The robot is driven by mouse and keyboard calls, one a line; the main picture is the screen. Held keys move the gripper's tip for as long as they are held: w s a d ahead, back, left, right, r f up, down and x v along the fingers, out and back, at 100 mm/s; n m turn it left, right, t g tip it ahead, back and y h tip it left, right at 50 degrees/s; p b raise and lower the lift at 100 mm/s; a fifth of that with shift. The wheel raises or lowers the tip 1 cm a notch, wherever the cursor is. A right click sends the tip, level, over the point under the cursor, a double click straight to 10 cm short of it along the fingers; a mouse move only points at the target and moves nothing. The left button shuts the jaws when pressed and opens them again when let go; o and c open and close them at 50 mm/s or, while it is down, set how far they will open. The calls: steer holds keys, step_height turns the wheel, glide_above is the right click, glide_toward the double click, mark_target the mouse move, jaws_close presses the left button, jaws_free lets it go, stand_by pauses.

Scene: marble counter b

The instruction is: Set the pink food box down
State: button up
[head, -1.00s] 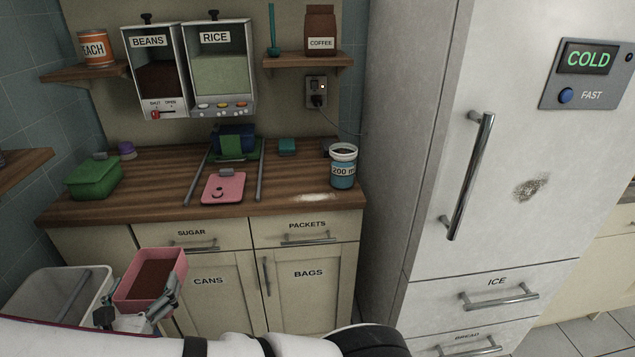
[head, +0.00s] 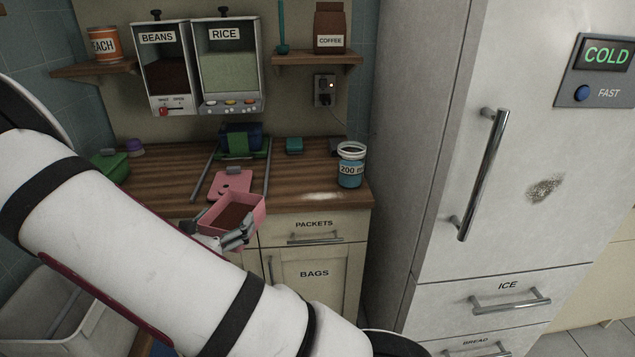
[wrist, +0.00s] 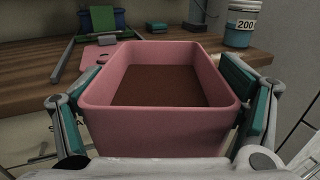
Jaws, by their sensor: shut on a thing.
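The pink food box (head: 240,213) is open at the top and holds brown contents, which also show in the wrist view (wrist: 165,86). My gripper (head: 222,238) is shut on the box, with a finger pad on each side of it in the wrist view (wrist: 161,108). The box is roughly level at the front edge of the wooden counter (head: 300,181). I cannot tell whether it touches the counter. A pink lid (head: 231,184) lies on the counter just behind the box.
A blue 200 ml jar (head: 350,169) stands to the right, beside a pale spill (head: 322,196). Two grey rails (head: 203,171) flank the lid. A green box (head: 111,166) is at the left, partly hidden by my arm. A white bin (head: 48,311) stands below.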

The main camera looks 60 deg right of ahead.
steer(key=s+d+r+m+g+h+b, duration=0.15)
steer(key=s+d+g, duration=0.35)
steer(key=d, duration=0.5)
steer(key=s+d+r+m+g+y, duration=0.1)
steer(key=s+d+r+m+g, duration=0.15)
steer(key=s+d, duration=0.55)
steer(key=b, duration=0.2)
glide_above(297, 187)
steer(key=shift+a+f+m+h, duration=0.1)
steer(key=shift+f+m+h, duration=0.2)
steer(key=shift+f, duration=1.8)
steer(key=shift+f+b, duration=0.15)
steer(key=shift+b, duration=0.15)
steer(key=o, duration=1.3)
